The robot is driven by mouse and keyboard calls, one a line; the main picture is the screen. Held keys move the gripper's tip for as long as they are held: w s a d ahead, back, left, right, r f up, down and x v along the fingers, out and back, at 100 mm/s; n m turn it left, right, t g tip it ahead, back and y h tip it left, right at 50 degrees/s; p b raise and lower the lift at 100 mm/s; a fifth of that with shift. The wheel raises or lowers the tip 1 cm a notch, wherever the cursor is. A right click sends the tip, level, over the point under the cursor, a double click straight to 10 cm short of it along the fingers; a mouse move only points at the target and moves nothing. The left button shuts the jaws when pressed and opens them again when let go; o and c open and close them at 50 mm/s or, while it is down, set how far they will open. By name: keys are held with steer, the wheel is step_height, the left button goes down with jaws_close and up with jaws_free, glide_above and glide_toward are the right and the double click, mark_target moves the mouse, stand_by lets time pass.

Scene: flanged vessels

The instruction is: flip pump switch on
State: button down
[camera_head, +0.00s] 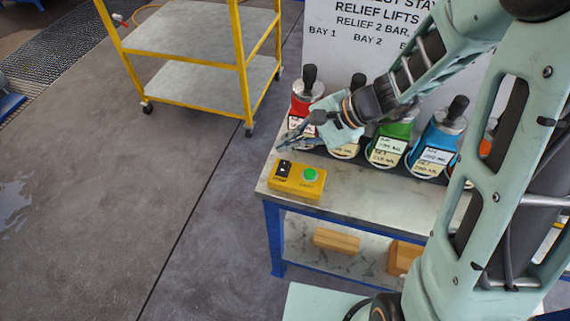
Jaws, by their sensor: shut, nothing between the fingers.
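The pump switch (284,168) is a black rocker on the left part of a yellow control box (297,187). A round green button (310,174) is on the box's right part. The box sits at the left front corner of the bench. The labels are too small to read surely, and I cannot tell which way the rocker is set. My gripper (281,146) is shut and empty. It is tilted down to the left, with its fingertips just behind and above the switch; I cannot tell whether they touch the box.
The metal bench (390,196) also holds several flanged vessels, among them a red (303,102), a green (390,146) and a blue one (437,143), in a row behind. A sign (345,40) stands behind them. A yellow cart (200,70) is at the back left. The left floor is clear.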

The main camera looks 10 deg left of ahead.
steer(key=b, duration=0.3)
glide_above(288, 164)
steer(key=f, duration=0.4)
steer(key=shift+s+a+f, duration=0.1)
steer(key=shift+s+f, duration=0.15)
steer(key=shift+s, duration=0.05)
steer(key=shift+w+f+b, duration=0.15)
steer(key=shift+f+b, duration=0.4)
steer(key=shift+f, duration=0.1)
steer(key=shift+f+b, duration=0.4)
steer(key=shift+b, duration=0.2)
steer(key=shift+w+f+b, duration=0.1)
steer(key=shift+f+b, duration=0.2)
steer(key=shift+b, duration=0.05)
stand_by(0.6)
steer(key=shift+r, duration=0.15)
steer(key=shift+r+p, duration=0.4)
steer(key=shift+r, duration=0.25)
